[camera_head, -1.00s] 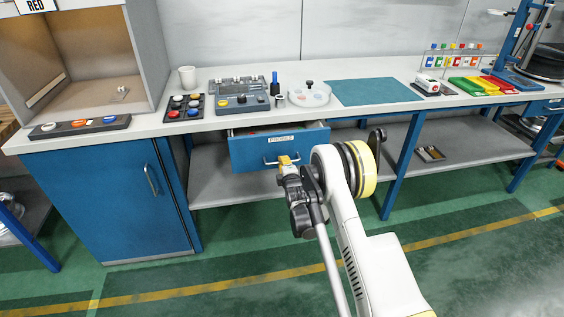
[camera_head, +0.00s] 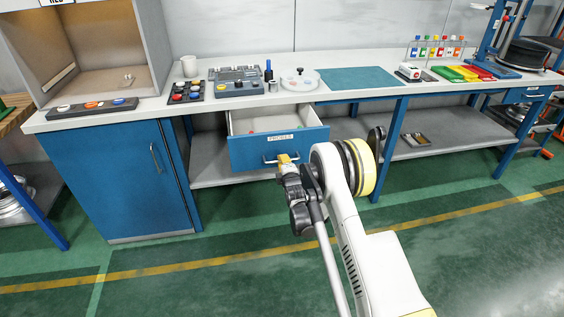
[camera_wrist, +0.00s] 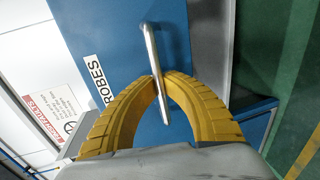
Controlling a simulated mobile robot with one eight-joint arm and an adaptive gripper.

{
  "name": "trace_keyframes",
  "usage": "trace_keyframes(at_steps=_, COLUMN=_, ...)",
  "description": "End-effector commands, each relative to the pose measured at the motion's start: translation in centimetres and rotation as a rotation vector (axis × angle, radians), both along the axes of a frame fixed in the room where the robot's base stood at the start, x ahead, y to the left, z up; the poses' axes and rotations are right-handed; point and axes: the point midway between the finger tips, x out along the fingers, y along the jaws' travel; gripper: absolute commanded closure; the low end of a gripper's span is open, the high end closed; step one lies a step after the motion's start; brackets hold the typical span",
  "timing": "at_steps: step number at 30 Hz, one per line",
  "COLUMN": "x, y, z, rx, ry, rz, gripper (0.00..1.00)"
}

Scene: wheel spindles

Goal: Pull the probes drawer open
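The probes drawer (camera_head: 250,152) is blue with a label reading PROBES and hangs under the workbench. It stands pulled out, and its pale inside shows with some small coloured items in it. Its bar handle (camera_wrist: 152,65) is silver. My gripper (camera_wrist: 159,88) has yellow fingers that meet around the handle bar in the wrist view. In the head view my gripper (camera_head: 286,160) is at the handle on the drawer front, hiding part of it.
The bench top (camera_head: 300,92) holds a grey instrument (camera_head: 236,82), a round clear-lidded dish (camera_head: 299,80) and a teal mat (camera_head: 360,77). A blue cabinet (camera_head: 110,180) stands left of the drawer, a bench leg (camera_head: 388,150) to the right. The green floor in front is clear.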

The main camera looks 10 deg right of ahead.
Motion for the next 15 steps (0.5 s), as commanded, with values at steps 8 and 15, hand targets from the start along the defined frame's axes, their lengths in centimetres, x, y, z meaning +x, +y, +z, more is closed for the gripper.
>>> trace_keyframes(at_steps=8, x=0.02, y=0.01, z=0.10, rx=0.000, ry=-0.002, rz=0.000, gripper=1.00)
trace_keyframes(at_steps=15, x=0.01, y=0.01, z=0.07, rx=0.000, ry=-0.001, rz=0.000, gripper=0.68)
